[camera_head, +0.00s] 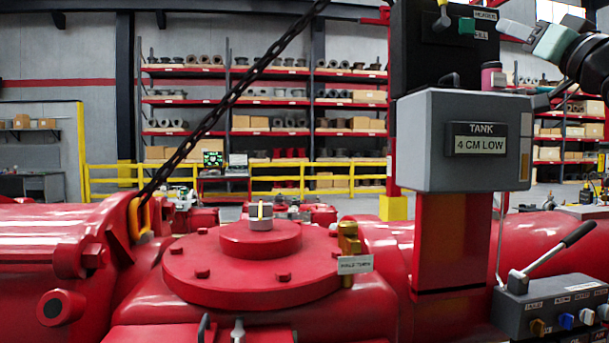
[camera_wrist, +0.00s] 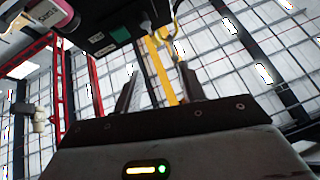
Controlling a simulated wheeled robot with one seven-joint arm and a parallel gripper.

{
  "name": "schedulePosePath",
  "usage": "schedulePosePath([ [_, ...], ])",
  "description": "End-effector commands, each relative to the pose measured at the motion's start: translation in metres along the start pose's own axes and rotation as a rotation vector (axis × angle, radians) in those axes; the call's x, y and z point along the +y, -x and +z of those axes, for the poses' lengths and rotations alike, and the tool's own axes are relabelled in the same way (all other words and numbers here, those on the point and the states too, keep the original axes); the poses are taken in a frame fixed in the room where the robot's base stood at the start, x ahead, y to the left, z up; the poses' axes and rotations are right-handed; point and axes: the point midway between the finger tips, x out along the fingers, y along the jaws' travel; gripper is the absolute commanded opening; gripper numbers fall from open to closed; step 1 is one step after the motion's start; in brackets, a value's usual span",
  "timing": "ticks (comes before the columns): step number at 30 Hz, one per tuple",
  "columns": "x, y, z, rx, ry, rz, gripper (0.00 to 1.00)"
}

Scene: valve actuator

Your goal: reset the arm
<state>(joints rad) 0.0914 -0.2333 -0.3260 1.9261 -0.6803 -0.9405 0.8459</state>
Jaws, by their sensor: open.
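My gripper (camera_wrist: 160,82) shows in the wrist view with its two dark fingers apart and nothing between them. It points up toward the roof trusses. In the head view, part of my arm (camera_head: 588,62) reaches in at the upper right, to the right of the black control box (camera_head: 437,55). The box's dark underside and a teal part (camera_wrist: 120,36) show beyond the fingers at the top of the wrist view. I see no contact between gripper and box.
A grey panel (camera_head: 430,105) reads "TANK 4 CM LOW" on a red post. A red flanged actuator (camera_head: 250,270) with a yellow-marked knob fills the front. A chain (camera_head: 230,100) slants above it. A lever box (camera_head: 550,305) stands right. Yellow rails and shelves lie behind.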

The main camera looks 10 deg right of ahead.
Motion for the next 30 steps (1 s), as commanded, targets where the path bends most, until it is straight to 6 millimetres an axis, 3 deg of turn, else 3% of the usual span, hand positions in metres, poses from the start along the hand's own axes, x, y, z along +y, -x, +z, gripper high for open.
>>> schedulePosePath([
  [5,-0.016,-0.005,0.059,-0.126,-0.044,0.058,0.41],
  [9,-0.037,-0.001,0.117,-0.269,-0.074,0.103,0.41],
  [13,-0.07,0.016,0.185,-0.465,-0.096,0.133,0.41],
  [16,-0.102,0.04,0.237,-0.637,-0.099,0.136,0.41],
  [20,-0.148,0.088,0.298,-0.881,-0.086,0.113,0.41],
  [24,-0.2,0.159,0.351,-1.165,-0.046,0.046,0.41],
  [26,-0.221,0.194,0.367,-1.288,-0.022,0.006,0.41],
  [30,-0.265,0.283,0.389,-1.575,0.051,-0.115,0.41],
])
